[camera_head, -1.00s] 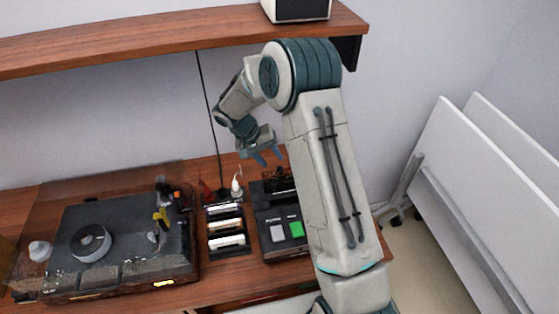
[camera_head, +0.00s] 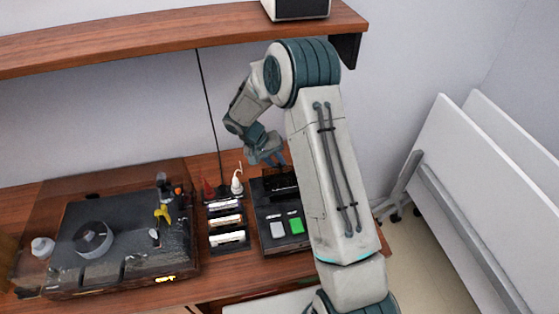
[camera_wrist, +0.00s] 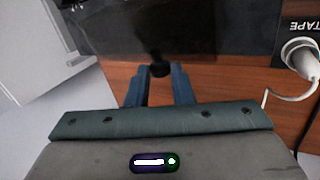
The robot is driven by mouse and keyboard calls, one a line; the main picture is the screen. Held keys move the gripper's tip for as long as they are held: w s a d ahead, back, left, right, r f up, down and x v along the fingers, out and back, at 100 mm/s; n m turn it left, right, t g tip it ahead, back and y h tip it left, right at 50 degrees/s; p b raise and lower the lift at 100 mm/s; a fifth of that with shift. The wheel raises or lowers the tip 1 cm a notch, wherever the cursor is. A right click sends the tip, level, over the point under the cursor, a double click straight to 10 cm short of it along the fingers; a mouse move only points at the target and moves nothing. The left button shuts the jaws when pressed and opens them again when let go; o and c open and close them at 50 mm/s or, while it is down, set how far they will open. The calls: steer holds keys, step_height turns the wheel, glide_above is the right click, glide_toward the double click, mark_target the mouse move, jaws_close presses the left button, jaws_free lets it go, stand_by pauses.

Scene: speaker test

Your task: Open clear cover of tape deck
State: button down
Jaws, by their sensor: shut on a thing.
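The tape deck (camera_head: 272,238) is a black box with a grey button and a green button on its front part. It stands on the wooden desk, partly hidden by my arm. Its see-through cover shows as a dark glassy panel (camera_wrist: 215,25) in the wrist view, with a small black knob (camera_wrist: 160,69) on its edge. My gripper (camera_head: 276,161) is at the back of the deck. In the wrist view its two blue fingers (camera_wrist: 160,78) are shut on the knob. How far the cover is tilted is hard to tell.
A rack of cassettes (camera_head: 226,222) stands left of the deck, with a white plug (camera_head: 237,184) and its cord behind. A larger machine (camera_head: 120,235) under a clear lid fills the left of the desk. A wooden shelf (camera_head: 180,37) hangs above. White panels (camera_head: 480,200) lean at the right.

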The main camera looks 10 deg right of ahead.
steer(key=shift+s+f+t+b, duration=0.1)
steer(key=shift+t+b, duration=0.2)
steer(key=shift+b, duration=0.7)
steer(key=shift+s+r+b, duration=0.4)
steer(key=shift+r+b, duration=0.4)
steer(key=shift+b, duration=0.65)
